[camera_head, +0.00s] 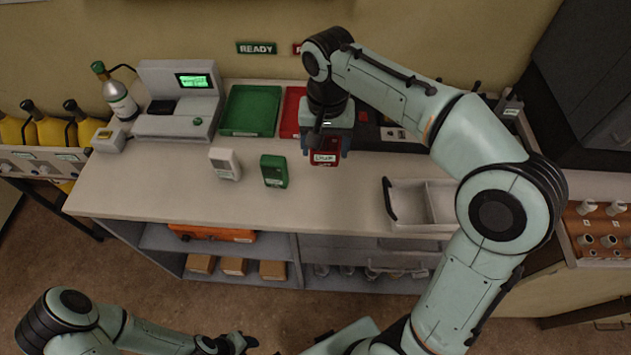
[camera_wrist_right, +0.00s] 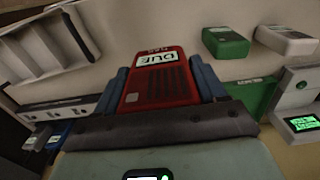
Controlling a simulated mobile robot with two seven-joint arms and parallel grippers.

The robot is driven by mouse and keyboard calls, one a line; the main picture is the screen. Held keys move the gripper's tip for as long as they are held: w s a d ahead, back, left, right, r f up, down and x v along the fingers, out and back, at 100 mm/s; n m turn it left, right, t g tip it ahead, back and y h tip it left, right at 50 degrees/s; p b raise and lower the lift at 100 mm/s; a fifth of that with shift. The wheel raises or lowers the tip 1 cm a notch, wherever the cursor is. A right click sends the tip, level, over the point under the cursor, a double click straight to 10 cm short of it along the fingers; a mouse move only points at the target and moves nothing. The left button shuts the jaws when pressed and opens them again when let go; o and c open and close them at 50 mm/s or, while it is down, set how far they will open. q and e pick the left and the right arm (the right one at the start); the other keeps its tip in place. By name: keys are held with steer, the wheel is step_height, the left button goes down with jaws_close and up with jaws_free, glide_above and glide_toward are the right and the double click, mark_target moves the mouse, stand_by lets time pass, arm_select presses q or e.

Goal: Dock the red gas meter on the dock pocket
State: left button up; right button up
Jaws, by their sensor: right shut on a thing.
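The red gas meter (camera_head: 323,159) is held upright by my right gripper (camera_head: 326,146), in front of the red tray. In the right wrist view the meter (camera_wrist_right: 158,88), with a white "DUE" label, sits between the two blue fingers. I cannot tell whether it touches the counter. The grey docking station (camera_head: 175,124) with a lit green screen stands at the back left of the counter. The dark recess on it looks like the dock pocket (camera_head: 161,107), and it appears empty. My left gripper (camera_head: 240,343) is low at the bottom edge; its fingers are unclear.
A green meter (camera_head: 274,171) and a white meter (camera_head: 225,164) stand on the counter left of my right gripper. A green tray (camera_head: 250,111) and a red tray (camera_head: 293,108) lie behind. A divided white bin (camera_head: 427,204) stands at right. A gas cylinder (camera_head: 119,98) stands beside the station.

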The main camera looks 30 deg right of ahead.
arm_select(q)
steer(key=shift+s+f+b, duration=0.45)
steer(key=shift+s+f, duration=0.05)
steer(key=shift+f, duration=0.2)
steer(key=shift+s+f+b, duration=0.45)
steer(key=shift+s+f, duration=0.05)
steer(key=shift+f, duration=0.2)
arm_select(e)
steer(key=shift+f, duration=7.55)
steer(key=shift+f, duration=0.2)
arm_select(q)
steer(key=shift+s+f, duration=0.1)
steer(key=shift+f, duration=0.05)
arm_select(e)
steer(key=o, duration=1.2)
